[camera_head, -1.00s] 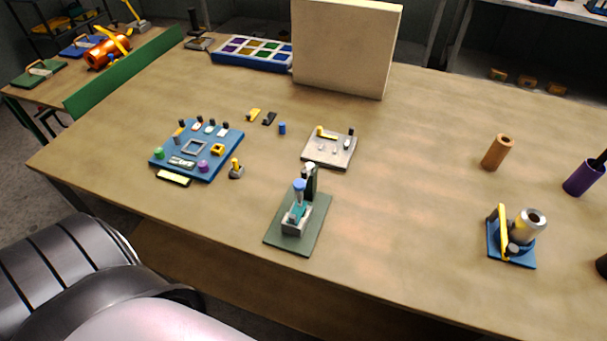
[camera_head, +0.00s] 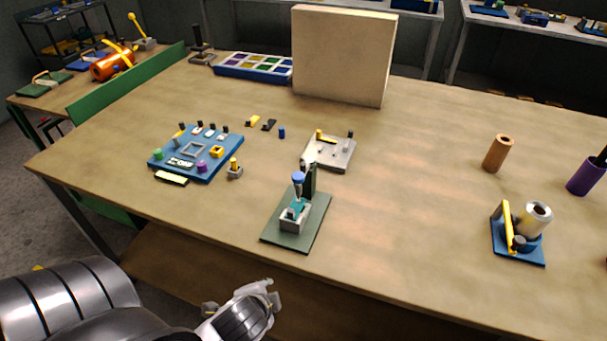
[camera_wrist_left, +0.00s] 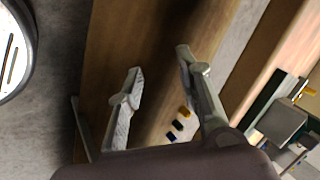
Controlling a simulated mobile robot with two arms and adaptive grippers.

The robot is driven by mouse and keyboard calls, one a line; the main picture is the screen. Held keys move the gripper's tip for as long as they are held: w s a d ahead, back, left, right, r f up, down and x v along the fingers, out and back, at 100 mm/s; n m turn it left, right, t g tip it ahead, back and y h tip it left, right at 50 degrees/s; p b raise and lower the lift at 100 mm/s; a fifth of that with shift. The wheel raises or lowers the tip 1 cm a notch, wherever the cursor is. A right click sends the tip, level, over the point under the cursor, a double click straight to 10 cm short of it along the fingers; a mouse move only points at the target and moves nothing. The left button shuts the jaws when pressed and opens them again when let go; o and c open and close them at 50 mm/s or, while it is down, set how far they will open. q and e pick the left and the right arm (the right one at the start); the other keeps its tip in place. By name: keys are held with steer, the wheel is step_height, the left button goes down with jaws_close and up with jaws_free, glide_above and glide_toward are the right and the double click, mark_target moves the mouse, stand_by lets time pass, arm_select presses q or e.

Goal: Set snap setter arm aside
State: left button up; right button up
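The snap setter stands upright on its green base plate (camera_head: 285,238) near the front edge of the table in the head view. It has a grey block (camera_head: 293,219), a teal part with a blue cap (camera_head: 298,177), and a dark post (camera_head: 310,180) behind. I cannot make out a separate setter arm clearly. My left gripper (camera_wrist_left: 159,62) is open and empty in the left wrist view, its two fingers well apart. In the head view it is low in front of the table, apart from the setter. My right gripper is not in view.
A blue board (camera_head: 213,140) with small parts lies left of the setter, and a pale plate (camera_head: 340,152) lies behind it. A tall beige panel (camera_head: 343,55) stands farther back. A blue fixture (camera_head: 517,250) and a brown cylinder (camera_head: 497,153) stand right. The tabletop between is clear.

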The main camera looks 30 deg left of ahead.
arm_select(q)
step_height(320, 180, up, 6)
steer(key=a+m+t+y, duration=0.2)
steer(key=m, duration=0.1)
steer(key=m+t+h, duration=0.1)
steer(key=m+t, duration=0.9)
steer(key=m, duration=1.2)
glide_toward(302, 167)
steer(key=p+x, duration=0.3)
steer(key=x, duration=0.7)
steer(key=shift+w+a, duration=0.1)
steer(key=shift+w, duration=0.3)
steer(key=shift+c, duration=0.6)
jaws_close()
